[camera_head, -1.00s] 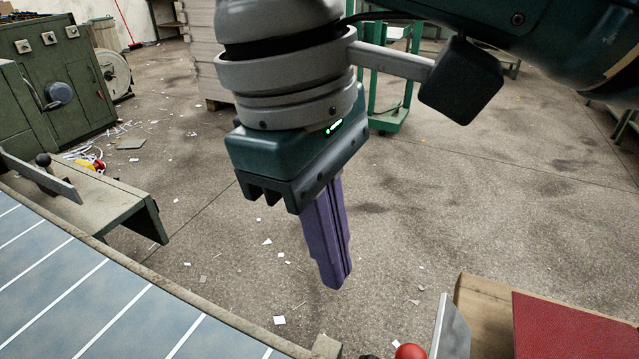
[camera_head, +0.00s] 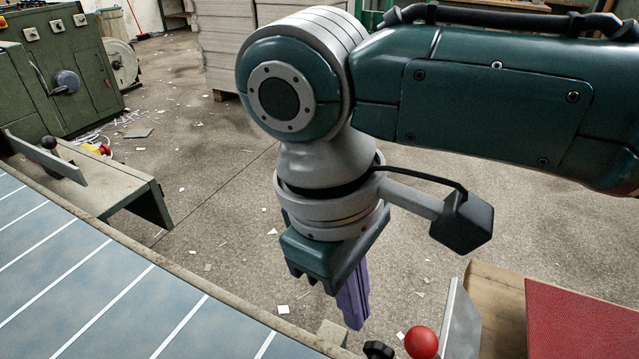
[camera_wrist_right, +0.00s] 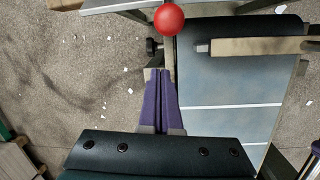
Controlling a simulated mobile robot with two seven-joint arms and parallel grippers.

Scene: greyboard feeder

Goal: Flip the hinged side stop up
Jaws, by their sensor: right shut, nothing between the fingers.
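A flat grey metal plate (camera_head: 461,322) stands upright at the bottom right of the head view, beside a red ball knob (camera_head: 421,342). I cannot tell whether this plate or the one with a black knob (camera_head: 48,142) at the left is the hinged side stop. My right gripper (camera_head: 356,326) points down with its purple fingers shut and empty, left of the red knob and apart from it. The fingers (camera_wrist_right: 160,72) also show in the right wrist view, below the red knob (camera_wrist_right: 169,18). A purple part at that view's lower right edge may be my left gripper (camera_wrist_right: 314,163).
The blue feed table (camera_head: 110,290) with white lines fills the lower left. A small black knob (camera_head: 378,350) sits at its near corner. A green machine (camera_head: 60,75) stands at the far left.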

